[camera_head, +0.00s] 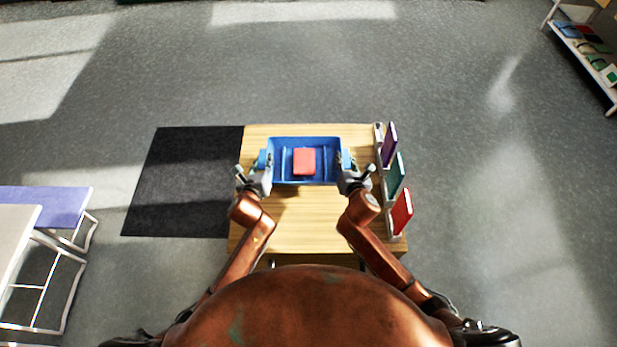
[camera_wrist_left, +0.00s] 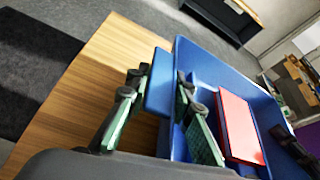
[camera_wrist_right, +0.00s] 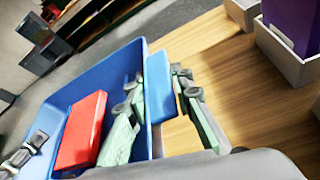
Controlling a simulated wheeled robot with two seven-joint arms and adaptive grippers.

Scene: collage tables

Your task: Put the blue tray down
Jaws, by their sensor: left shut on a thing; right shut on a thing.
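The blue tray (camera_head: 331,172) is level over the far part of the wooden table, with a red block (camera_head: 304,161) lying inside it. My left gripper (camera_head: 263,163) is shut on the tray's left handle, which shows between its fingers in the left wrist view (camera_wrist_left: 160,82). My right gripper (camera_head: 347,163) is shut on the right handle, seen in the right wrist view (camera_wrist_right: 160,88). The tray's underside is hidden, so I cannot tell whether it touches the tabletop.
The wooden table (camera_head: 300,230) is bare in front of the tray. White holders with a purple (camera_head: 389,145), a teal (camera_head: 397,177) and a red book (camera_head: 402,212) line its right edge. A dark mat (camera_head: 185,182) lies left. Another table (camera_head: 45,203) stands at far left.

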